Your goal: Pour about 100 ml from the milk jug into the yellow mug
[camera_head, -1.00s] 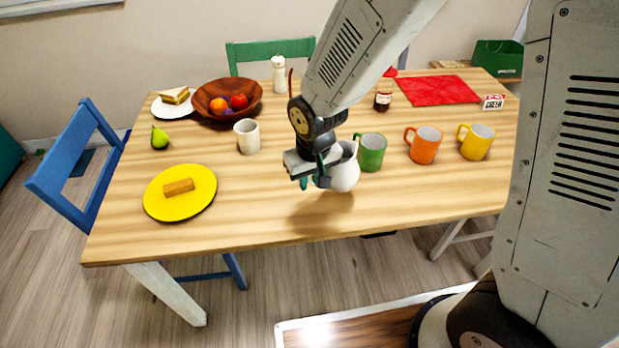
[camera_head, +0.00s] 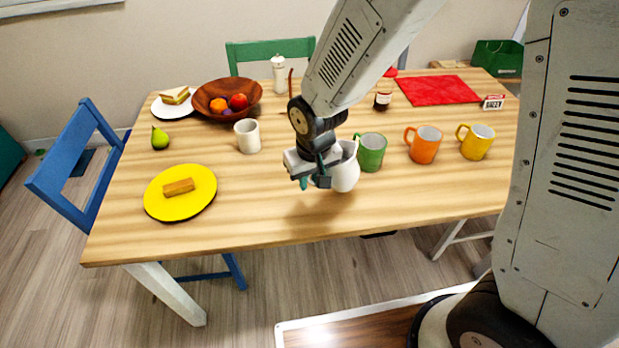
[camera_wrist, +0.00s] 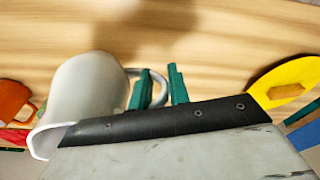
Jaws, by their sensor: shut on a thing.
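The white milk jug (camera_head: 346,172) is near the front middle of the table. My gripper (camera_head: 318,178) is at its left side, shut on the jug's handle. In the wrist view the green fingertips (camera_wrist: 160,90) are on either side of the jug's handle, and the white jug (camera_wrist: 88,92) fills the left. A shadow lies on the table below it; the jug looks held a little above the surface. It looks roughly upright. The yellow mug (camera_head: 476,142) stands upright at the right end of the mug row, apart from the jug. The inside of the jug is hidden.
A green mug (camera_head: 371,152) stands close to the jug's right, and an orange mug (camera_head: 423,145) stands between it and the yellow mug. A white mug (camera_head: 247,136) is to the left. The yellow plate (camera_head: 160,205) is at front left. The table's front middle is clear.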

